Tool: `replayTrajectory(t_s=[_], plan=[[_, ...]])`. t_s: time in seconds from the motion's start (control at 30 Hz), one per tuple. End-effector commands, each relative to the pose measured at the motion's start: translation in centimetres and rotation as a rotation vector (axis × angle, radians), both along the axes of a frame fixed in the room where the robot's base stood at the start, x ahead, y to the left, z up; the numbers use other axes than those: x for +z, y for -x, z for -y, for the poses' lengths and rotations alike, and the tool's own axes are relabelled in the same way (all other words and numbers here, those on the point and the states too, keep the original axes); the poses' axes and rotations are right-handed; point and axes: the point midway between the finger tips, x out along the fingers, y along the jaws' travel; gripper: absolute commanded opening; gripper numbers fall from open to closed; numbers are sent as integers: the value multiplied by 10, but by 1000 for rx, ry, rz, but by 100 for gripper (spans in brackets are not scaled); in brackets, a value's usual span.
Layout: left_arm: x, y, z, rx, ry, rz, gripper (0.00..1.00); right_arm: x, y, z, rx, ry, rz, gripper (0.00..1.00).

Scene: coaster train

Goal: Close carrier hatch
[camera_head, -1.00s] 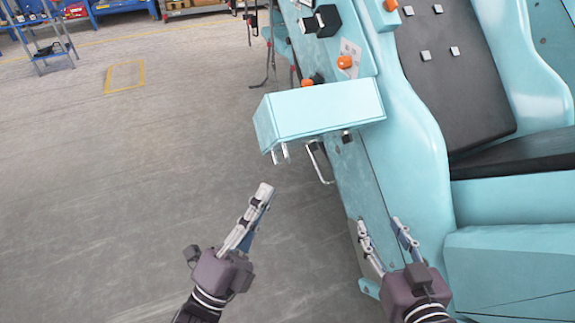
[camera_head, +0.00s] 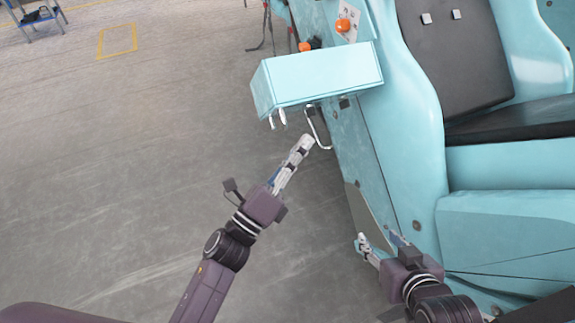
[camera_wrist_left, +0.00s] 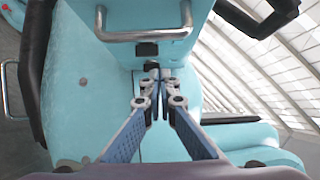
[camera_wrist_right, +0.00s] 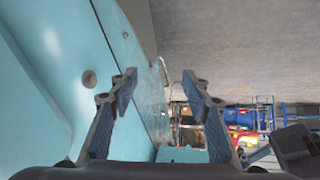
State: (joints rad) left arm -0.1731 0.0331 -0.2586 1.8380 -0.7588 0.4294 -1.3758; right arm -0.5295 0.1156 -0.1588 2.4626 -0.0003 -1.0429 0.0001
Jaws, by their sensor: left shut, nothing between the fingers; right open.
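The carrier is a light blue coaster car (camera_head: 395,130). A light blue box-like panel, apparently the hatch (camera_head: 318,78), juts out from its side, with two small metal prongs below its left end. A silver bar handle (camera_head: 320,130) sits under it; a silver bar handle (camera_wrist_left: 145,35) also shows in the left wrist view. My left gripper (camera_head: 303,145) is shut and empty, just below the panel near the bar; its fingertips (camera_wrist_left: 157,72) point at the blue bodywork. My right gripper (camera_head: 378,240) is open and empty beside the car's lower side, fingers apart in its wrist view (camera_wrist_right: 160,80).
Orange knobs (camera_head: 343,25) stick out of the car's side above the panel. The black padded seat (camera_head: 455,60) is at the upper right. The grey floor (camera_head: 120,170) left of the car is clear. A blue-framed cart (camera_head: 35,15) stands far off.

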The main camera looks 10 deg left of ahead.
Motion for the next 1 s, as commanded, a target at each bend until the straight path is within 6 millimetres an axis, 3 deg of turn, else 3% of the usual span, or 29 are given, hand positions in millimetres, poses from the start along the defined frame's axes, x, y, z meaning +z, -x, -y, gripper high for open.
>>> replayTrajectory(t_s=[0.1, 0.3, 0.83, 1.0], plan=[[7, 3, -21, 0, -5, -1, 0, -2, 3, 2, -2, 5, -18, 44], [12, 3, -36, 2, -3, -2, 0, -6, 7, 3, -3, 8, -40, 44], [14, 3, -39, -2, -4, -2, 0, -8, 11, 4, -4, 11, -58, 44], [18, 2, -42, -13, -14, -7, 0, -24, 35, 12, -12, 38, -174, 44]])
